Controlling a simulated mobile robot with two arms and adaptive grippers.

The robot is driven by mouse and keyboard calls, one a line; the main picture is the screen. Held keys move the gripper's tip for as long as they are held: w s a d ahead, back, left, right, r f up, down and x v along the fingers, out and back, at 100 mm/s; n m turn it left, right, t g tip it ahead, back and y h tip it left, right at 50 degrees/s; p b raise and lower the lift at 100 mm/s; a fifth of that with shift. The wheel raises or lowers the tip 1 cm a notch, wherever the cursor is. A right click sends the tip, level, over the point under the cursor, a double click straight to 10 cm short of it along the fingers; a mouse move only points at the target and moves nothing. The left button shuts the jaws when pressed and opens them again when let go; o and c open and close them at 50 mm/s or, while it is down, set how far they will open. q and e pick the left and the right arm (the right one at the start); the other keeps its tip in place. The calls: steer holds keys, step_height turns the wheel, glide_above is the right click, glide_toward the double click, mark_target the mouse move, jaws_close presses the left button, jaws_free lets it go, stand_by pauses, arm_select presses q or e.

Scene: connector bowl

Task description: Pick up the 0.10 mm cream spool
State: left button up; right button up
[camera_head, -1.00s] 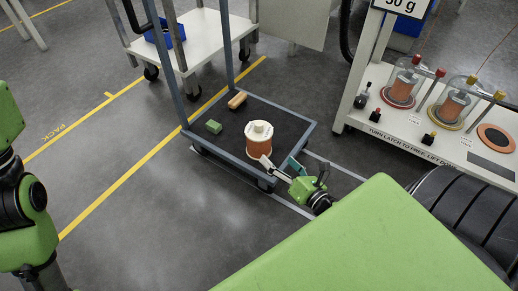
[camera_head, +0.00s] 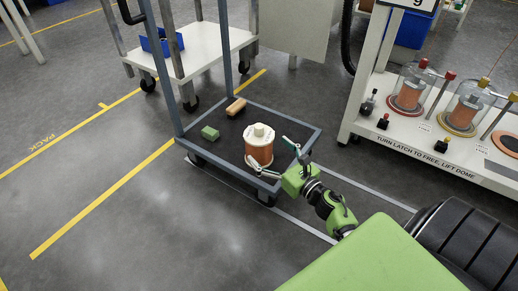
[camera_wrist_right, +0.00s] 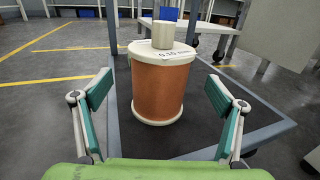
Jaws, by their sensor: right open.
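The spool (camera_head: 260,152) stands upright on the dark deck of a low cart (camera_head: 223,121). It has copper-coloured winding, cream flanges and a cream knob on top. In the right wrist view the spool (camera_wrist_right: 162,90) fills the middle, and its tag reads 0.10 mm. My right gripper (camera_head: 268,150) is open at the near right side of the spool. In the right wrist view its two teal-padded fingers stand left and right of the spool, with a gap on each side. How deep the spool sits between them is hard to tell. My left gripper is not in view.
A green block (camera_head: 210,132) and a tan wooden piece (camera_head: 236,106) lie on the same deck, behind the spool. The cart's blue-grey uprights rise at its far left. A white bench (camera_head: 440,160) with domed spools stands at right. Floor left of the cart is clear.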

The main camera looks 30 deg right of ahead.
mark_target(259, 139)
steer(key=w+b, duration=0.2)
steer(key=w, duration=0.3)
steer(key=shift+w+a+r, duration=0.1)
steer(key=shift+w+a, duration=0.05)
steer(key=shift+w, duration=0.15)
steer(key=c, duration=2)
steer(key=shift+r, duration=0.25)
steer(key=shift+c, duration=0.9)
steer(key=shift+r, duration=0.1)
